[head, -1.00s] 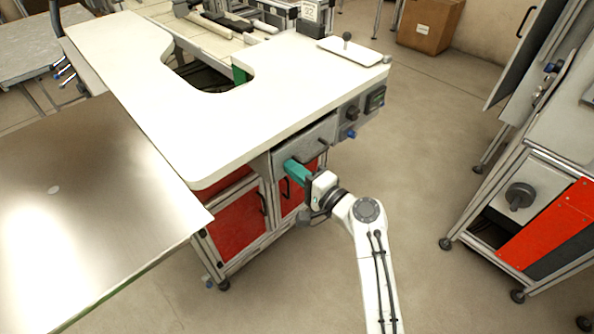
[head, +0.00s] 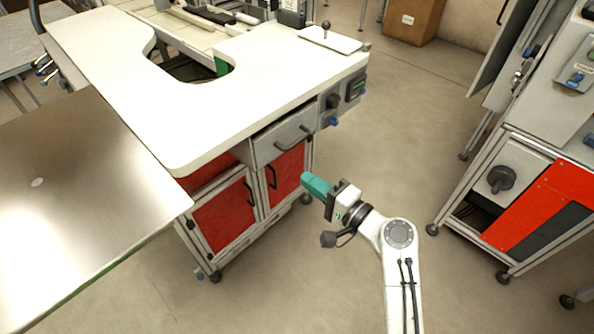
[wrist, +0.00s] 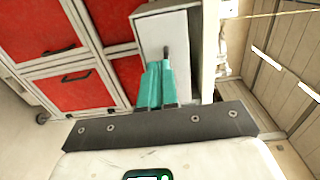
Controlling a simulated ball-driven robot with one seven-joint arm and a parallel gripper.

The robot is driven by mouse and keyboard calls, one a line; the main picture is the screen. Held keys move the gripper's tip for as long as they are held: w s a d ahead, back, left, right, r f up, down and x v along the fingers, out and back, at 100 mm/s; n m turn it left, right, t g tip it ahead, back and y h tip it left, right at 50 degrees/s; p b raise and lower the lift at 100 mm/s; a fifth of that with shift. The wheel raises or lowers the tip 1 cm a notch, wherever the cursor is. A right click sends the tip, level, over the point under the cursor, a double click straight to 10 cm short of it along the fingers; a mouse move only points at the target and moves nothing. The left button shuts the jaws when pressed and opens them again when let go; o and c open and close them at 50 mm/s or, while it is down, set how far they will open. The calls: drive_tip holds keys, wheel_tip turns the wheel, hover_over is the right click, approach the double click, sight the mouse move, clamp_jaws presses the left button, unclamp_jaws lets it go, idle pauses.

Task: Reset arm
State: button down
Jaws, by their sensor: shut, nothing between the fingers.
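My gripper (head: 306,180) is in the middle of the head view, with teal fingers closed together and nothing between them. It hangs in free space to the right of the workbench's red cabinet doors, below the white tabletop. In the wrist view the teal fingers (wrist: 157,84) point at a grey drawer front (wrist: 170,45) with a dark handle. In the head view the drawer (head: 285,138) is under the tabletop, and the fingertips look apart from its handle (head: 293,136). My white arm rises from the bottom edge.
The white workbench top (head: 230,95) has a U-shaped cutout. A steel table (head: 80,200) stands at left. A machine frame with a red panel (head: 530,210) stands at right. A cardboard box (head: 411,20) is at the back. The floor between bench and machine is clear.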

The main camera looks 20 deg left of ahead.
drive_tip(key=shift+v, duration=1.35)
drive_tip(key=s+d+f+n+g+h+p, duration=0.1)
drive_tip(key=s+d+f+h, duration=0.3)
drive_tip(key=s+d, duration=0.45)
drive_tip(key=s+d+f+n+g+h+p, duration=0.15)
drive_tip(key=s+d+f+h, duration=0.3)
drive_tip(key=d, duration=0.65)
drive_tip(key=s+d+f+n+g+h+p, duration=0.15)
drive_tip(key=s+d+f+h, duration=0.25)
drive_tip(key=s+d, duration=0.45)
drive_tip(key=s+d+r+g+h+p, duration=0.1)
drive_tip(key=s+d+r+h, duration=0.2)
drive_tip(key=s+d, duration=0.7)
drive_tip(key=shift+d+r+h, duration=0.15)
drive_tip(key=shift+d+h, duration=0.7)
drive_tip(key=shift+s, duration=0.15)
